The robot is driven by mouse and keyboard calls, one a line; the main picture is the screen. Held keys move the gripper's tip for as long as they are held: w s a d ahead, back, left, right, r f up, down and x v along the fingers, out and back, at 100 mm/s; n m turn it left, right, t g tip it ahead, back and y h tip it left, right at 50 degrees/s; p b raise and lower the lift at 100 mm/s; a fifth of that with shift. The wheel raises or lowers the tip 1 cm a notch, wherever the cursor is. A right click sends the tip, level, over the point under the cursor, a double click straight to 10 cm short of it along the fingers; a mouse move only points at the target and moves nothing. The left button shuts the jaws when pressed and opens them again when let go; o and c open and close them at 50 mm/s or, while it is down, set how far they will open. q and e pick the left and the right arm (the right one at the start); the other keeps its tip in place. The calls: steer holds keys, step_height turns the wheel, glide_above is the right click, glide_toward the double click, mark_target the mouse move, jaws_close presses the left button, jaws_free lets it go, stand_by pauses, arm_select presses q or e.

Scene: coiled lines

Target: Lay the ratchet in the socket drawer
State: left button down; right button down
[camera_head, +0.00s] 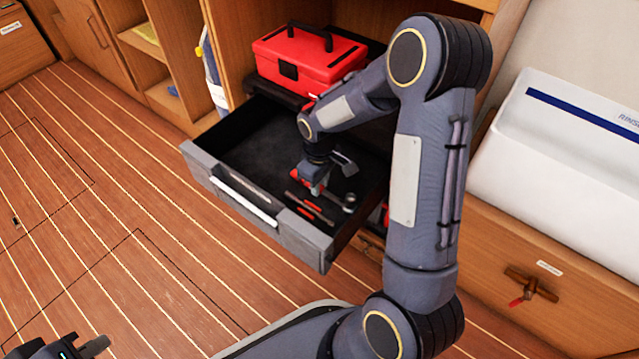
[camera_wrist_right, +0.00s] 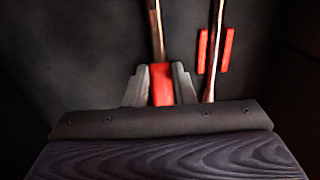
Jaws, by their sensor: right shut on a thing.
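My right gripper (camera_head: 314,187) is down inside the open grey-fronted drawer (camera_head: 225,170), toward its right part. In the right wrist view, its fingers (camera_wrist_right: 160,88) are shut on the red handle (camera_wrist_right: 162,82) of a tool with a metal shaft (camera_wrist_right: 155,30), which I take to be the ratchet. The tool is close over or on the dark drawer floor; I cannot tell if it touches. Its far end is out of the wrist view. My left gripper (camera_head: 88,346) is at the bottom left corner, partly cut off, far from the drawer.
Other tools with red parts (camera_head: 310,208) lie in the drawer beside the right gripper; a second shaft (camera_wrist_right: 215,45) runs next to the held one. A red toolbox (camera_head: 305,58) stands behind the drawer. The drawer's left part is clear. A white sink (camera_head: 560,130) is at right.

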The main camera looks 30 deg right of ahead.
steer(key=shift+f, duration=0.1)
steer(key=c, duration=1.2)
jaws_free()
steer(key=shift+c, duration=0.2)
step_height(320, 180, up, 11)
steer(key=p, duration=0.5)
steer(key=s+a+r+m+t+y, duration=0.2)
steer(key=s+r+m+t, duration=0.1)
steer(key=s+r, duration=0.75)
steer(key=s+a+r+m+t+y, duration=0.1)
steer(key=s+a+r+m+t, duration=0.1)
steer(key=s, duration=0.8)
steer(key=a+m, duration=0.1)
steer(key=a, duration=0.1)
steer(key=shift+s+a+r+t+y, duration=0.2)
steer(key=shift+a+t+y, duration=0.1)
steer(key=shift+a+y, duration=0.1)
steer(key=shift+r+p, duration=0.1)
steer(key=shift+p, duration=0.25)
